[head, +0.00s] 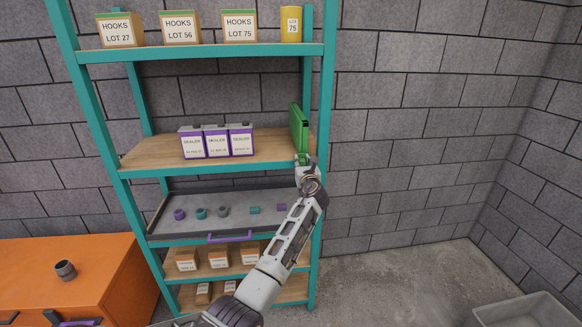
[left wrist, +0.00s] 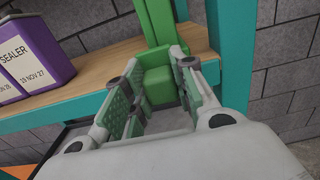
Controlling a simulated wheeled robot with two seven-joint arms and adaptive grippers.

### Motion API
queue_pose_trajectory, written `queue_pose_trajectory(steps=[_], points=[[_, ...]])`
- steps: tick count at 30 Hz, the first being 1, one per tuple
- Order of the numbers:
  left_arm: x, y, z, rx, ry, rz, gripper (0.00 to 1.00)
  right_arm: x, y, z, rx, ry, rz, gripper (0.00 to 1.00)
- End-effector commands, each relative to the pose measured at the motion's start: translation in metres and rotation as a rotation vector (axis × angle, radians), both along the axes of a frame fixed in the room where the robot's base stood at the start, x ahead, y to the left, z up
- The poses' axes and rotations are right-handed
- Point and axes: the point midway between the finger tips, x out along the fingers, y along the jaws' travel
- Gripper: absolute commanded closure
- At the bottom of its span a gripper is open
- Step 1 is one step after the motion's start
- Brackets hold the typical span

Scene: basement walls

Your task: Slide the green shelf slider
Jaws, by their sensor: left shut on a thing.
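The green shelf slider (head: 299,128) stands upright at the right end of the middle wooden shelf (head: 150,152), close to the teal right post. In the left wrist view its upright part (left wrist: 160,22) rises behind a green block (left wrist: 158,84) at its foot. My left gripper (head: 305,162) is at the front edge of that shelf. In the left wrist view, my left gripper's fingers (left wrist: 157,92) are on both sides of the green block, shut on it. Three purple-and-white sealer cans (head: 217,141) stand in a row left of the slider, apart from it. My right gripper is not in view.
Boxes of hooks (head: 182,28) and a yellow can (head: 291,24) stand on the top shelf. Below is a grey drawer tray (head: 180,233) with several small fittings. An orange cabinet (head: 90,275) is at left, a grey bin (head: 525,311) at lower right. The middle shelf is bare between cans and slider.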

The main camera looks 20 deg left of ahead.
Motion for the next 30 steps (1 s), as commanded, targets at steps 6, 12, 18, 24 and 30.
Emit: queue_pose_trajectory(steps=[6,12,18,24,30], points=[[0.0068,-0.0118,-0.0009,-0.001,0.001,-0.002,1.0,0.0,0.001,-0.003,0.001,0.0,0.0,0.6],[0.0076,-0.0137,-0.0004,-0.001,0.0,-0.003,1.0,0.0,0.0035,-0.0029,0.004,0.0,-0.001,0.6],[0.0077,-0.0143,-0.0001,-0.001,0.0,-0.005,0.71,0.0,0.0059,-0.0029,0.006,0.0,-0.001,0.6],[0.0075,-0.0134,-0.0001,-0.001,0.0,-0.003,0.52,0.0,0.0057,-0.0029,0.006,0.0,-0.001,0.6],[0.0073,-0.0123,-0.0001,-0.001,0.0,-0.001,0.52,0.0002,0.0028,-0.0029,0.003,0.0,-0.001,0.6]])
